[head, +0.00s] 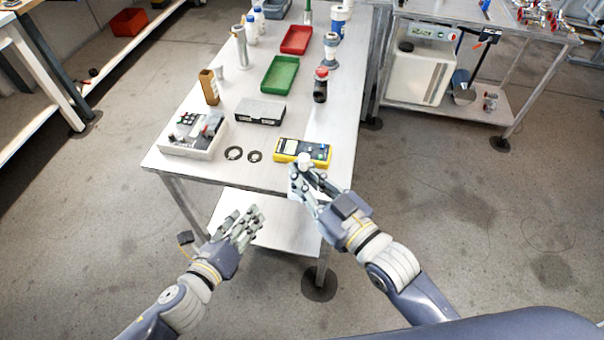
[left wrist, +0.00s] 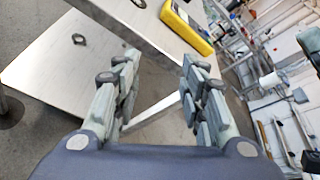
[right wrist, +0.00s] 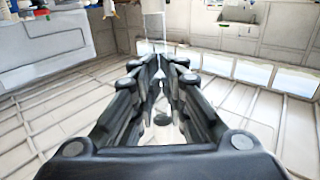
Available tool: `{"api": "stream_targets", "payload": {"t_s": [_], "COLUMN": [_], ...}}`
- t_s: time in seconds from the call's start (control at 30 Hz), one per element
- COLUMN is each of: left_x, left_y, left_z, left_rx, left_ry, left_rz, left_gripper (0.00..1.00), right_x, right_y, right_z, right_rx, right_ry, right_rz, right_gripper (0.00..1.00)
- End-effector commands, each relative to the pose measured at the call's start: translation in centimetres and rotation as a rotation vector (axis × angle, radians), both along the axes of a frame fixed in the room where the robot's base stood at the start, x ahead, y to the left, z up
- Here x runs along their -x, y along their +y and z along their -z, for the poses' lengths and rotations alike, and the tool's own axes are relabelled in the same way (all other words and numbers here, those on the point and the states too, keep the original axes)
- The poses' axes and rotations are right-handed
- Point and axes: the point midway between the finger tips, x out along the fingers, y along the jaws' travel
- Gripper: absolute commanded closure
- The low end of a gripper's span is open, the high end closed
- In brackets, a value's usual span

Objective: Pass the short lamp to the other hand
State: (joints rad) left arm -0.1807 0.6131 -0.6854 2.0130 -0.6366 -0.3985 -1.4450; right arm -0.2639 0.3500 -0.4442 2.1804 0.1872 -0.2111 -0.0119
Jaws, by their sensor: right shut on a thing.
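The short lamp is a slim clear tube with a pale end cap. Its white end (head: 304,158) shows above my right gripper (head: 303,174) in the head view, at the table's front right edge. In the right wrist view the lamp (right wrist: 153,24) rises between the fingertips (right wrist: 160,60), its grey-white cap up and its clear tube running down between the fingers. My right gripper is shut on it; the fingers partly hide the tube. My left gripper (head: 247,218) is open and empty, lower left of the right one, in front of the table. Its fingers stand apart in the left wrist view (left wrist: 157,75).
A yellow meter (head: 318,152) lies just behind the right gripper. Two dark rings (head: 234,153), a grey-black box (head: 260,112) and a control box (head: 190,140) lie on the table (head: 180,165). A lower shelf (head: 275,230) lies behind my left gripper. Trays and bottles stand farther back.

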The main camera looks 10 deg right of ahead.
Motion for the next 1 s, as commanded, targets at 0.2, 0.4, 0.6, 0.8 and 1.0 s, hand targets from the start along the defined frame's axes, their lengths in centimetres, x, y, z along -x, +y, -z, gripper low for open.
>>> {"api": "stream_targets", "payload": {"t_s": [0.2, 0.4, 0.6, 0.8, 1.0], "left_x": [-0.6, 1.9, 7.4, 15.4, 24.8], "left_y": [5.2, 9.9, 13.6, 15.7, 16.0], "left_z": [11.1, 20.7, 29.4, 36.6, 41.8], "left_rx": [0.24, 0.486, 0.737, 0.978, 1.194], "left_ry": [0.311, 0.562, 0.768, 0.919, 1.001], "left_rz": [-0.281, -0.59, -0.941, -1.32, -1.71], "left_gripper": [0.61, 0.61, 0.61, 0.61, 0.61], "right_x": [0.0, 0.0, 0.0, 0.0, 0.0], "right_y": [0.0, 0.0, 0.0, 0.0, 0.0], "right_z": [0.0, 0.0, 0.0, 0.0, 0.0], "right_rx": [-0.001, -0.001, -0.001, -0.001, -0.001], "right_ry": [-0.001, -0.001, -0.001, -0.001, -0.001], "right_rz": [0.0, 0.0, 0.0, 0.0, 0.0], "right_gripper": [1.0, 1.0, 1.0, 1.0, 1.0]}}
